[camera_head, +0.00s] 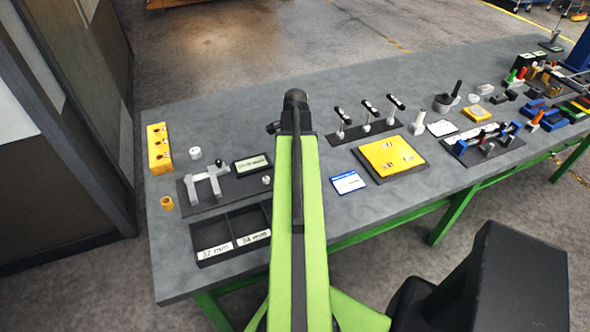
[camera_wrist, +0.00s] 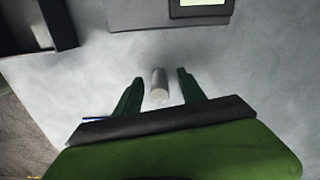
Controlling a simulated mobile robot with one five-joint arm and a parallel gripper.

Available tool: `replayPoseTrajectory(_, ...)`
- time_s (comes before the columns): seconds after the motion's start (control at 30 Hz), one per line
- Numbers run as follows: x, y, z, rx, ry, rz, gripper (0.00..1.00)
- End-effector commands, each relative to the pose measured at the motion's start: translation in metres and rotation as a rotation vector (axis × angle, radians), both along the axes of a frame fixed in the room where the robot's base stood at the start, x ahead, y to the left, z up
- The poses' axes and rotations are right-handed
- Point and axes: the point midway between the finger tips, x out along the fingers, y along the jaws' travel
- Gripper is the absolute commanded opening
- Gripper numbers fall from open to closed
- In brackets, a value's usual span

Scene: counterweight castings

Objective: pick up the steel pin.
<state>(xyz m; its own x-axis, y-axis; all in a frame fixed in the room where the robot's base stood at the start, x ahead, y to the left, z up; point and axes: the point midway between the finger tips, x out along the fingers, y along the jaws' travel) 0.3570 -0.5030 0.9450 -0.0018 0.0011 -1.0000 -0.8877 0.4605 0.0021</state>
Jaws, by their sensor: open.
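The steel pin (camera_wrist: 159,86) is a short pale grey cylinder on the grey tabletop in the wrist view. My gripper (camera_wrist: 160,76) is open, with one dark green finger on each side of the pin. Gaps show between the pin and both fingers, and the gripper is not closed on it. How high the fingertips are above the table is hard to tell. In the head view my green arm covers the middle of the bench, and I cannot make out the pin or the fingers there.
A black two-compartment tray (camera_head: 227,218) lies at the near left of the bench (camera_head: 205,286). A dark fixture plate with a small display (camera_head: 252,164) lies beyond it. A yellow plate (camera_head: 388,155) and a blue-edged card (camera_head: 348,182) lie right of my arm.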

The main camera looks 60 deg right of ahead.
Motion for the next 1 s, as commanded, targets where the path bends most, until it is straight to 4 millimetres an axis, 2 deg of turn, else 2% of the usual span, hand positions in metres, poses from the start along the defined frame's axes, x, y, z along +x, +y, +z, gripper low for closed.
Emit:
replayPoseTrajectory(0.03, 0.0001, 0.0000, -0.0145, 0.000, 0.000, 0.000, 0.47)
replayPoseTrajectory(0.3, 0.0002, 0.0000, -0.0118, 0.000, 0.000, 0.000, 0.46)
replayPoseTrajectory(0.67, 0.0003, 0.0001, -0.0118, 0.000, 0.000, 0.000, 0.00)
replayPoseTrajectory(1.0, 0.0004, 0.0001, -0.0118, 0.000, 0.000, 0.001, 0.00)
